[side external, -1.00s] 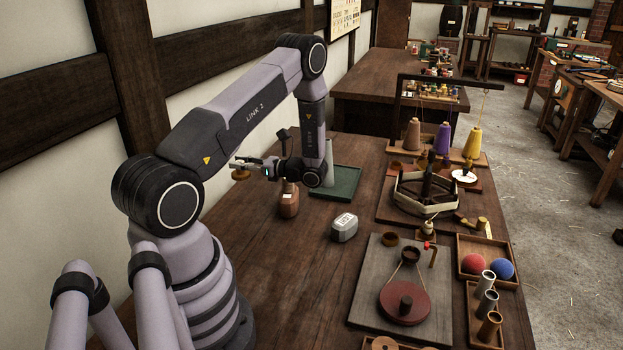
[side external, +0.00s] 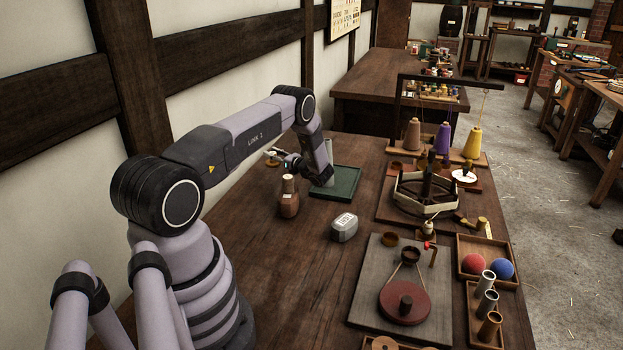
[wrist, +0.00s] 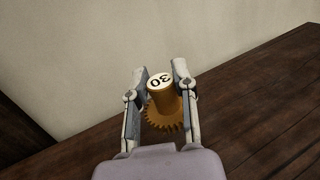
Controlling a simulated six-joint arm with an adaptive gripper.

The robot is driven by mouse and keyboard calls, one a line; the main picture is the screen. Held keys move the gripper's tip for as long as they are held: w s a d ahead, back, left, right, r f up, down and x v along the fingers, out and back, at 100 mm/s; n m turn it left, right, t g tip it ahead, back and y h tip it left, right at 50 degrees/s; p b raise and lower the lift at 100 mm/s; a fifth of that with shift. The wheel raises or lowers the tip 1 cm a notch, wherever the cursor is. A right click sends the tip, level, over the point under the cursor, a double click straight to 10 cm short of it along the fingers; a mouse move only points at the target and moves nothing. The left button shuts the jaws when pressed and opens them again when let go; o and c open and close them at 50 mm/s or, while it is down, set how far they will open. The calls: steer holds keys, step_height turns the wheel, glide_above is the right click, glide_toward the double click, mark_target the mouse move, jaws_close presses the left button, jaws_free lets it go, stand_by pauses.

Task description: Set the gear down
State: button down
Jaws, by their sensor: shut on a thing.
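The gear (wrist: 167,104) is brass, with a toothed rim and a tall hub whose white top is marked 30. My gripper (wrist: 160,76) is shut on its hub in the wrist view, one finger on each side. In the side external view the gear (side external: 271,160) is small beside my gripper (side external: 282,156), over the far left part of the table (side external: 275,240). I cannot tell how high the gear is above the wood.
A brown bottle (side external: 289,203) stands near my gripper. A green tray (side external: 346,183) lies to its right, and a grey labelled weight (side external: 344,228) stands in front. The wall (side external: 225,120) runs along the left. Bare wood lies left of the bottle.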

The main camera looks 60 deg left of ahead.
steer(key=shift+w+a+f, duration=0.3)
steer(key=shift+a+f, duration=0.1)
steer(key=shift+f, duration=0.2)
steer(key=shift+w+a+f, duration=0.3)
steer(key=shift+a+f, duration=0.1)
steer(key=shift+f, duration=1.75)
steer(key=shift+f, duration=0.1)
